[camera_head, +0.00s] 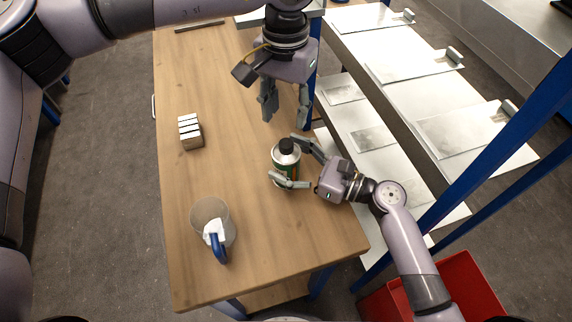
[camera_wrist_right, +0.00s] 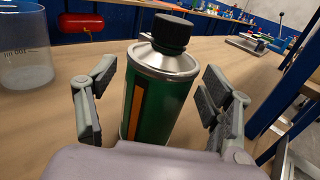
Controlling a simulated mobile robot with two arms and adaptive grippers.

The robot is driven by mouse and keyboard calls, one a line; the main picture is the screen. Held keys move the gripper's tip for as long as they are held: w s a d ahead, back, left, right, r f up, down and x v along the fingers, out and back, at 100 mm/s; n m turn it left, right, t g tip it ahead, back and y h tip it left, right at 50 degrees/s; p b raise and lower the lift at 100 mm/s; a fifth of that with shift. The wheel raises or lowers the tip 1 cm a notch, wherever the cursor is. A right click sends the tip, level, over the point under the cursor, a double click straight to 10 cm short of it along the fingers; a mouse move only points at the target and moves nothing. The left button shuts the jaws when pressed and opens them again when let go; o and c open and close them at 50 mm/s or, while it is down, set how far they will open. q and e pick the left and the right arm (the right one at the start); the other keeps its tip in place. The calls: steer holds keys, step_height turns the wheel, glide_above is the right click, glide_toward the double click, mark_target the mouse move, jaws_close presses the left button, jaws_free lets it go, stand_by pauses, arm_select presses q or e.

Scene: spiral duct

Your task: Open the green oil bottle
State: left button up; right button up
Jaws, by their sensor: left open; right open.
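The green oil bottle (camera_head: 285,163) stands upright on the wooden table. It has a silver top, and its black cap (camera_wrist_right: 171,34) is in place in the right wrist view. My right gripper (camera_head: 299,162) is open, with one finger on each side of the bottle. In the right wrist view (camera_wrist_right: 162,112) gaps show between both fingers and the bottle. My left gripper (camera_head: 286,110) is open and empty, fingers pointing down, above the table and behind the bottle. The bottle's lower part is partly hidden by a right finger and, in the wrist view, by the gripper body.
A clear beaker (camera_head: 211,218) with a blue-handled item in it stands at the front left. A small block with white strips (camera_head: 190,131) lies further back. A shelf with metal plates (camera_head: 400,60) is at the right.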

steer(key=shift+a+r, duration=0.1)
steer(key=shift+a, duration=0.2)
steer(key=shift+c, duration=0.4)
jaws_close()
stand_by(0.5)
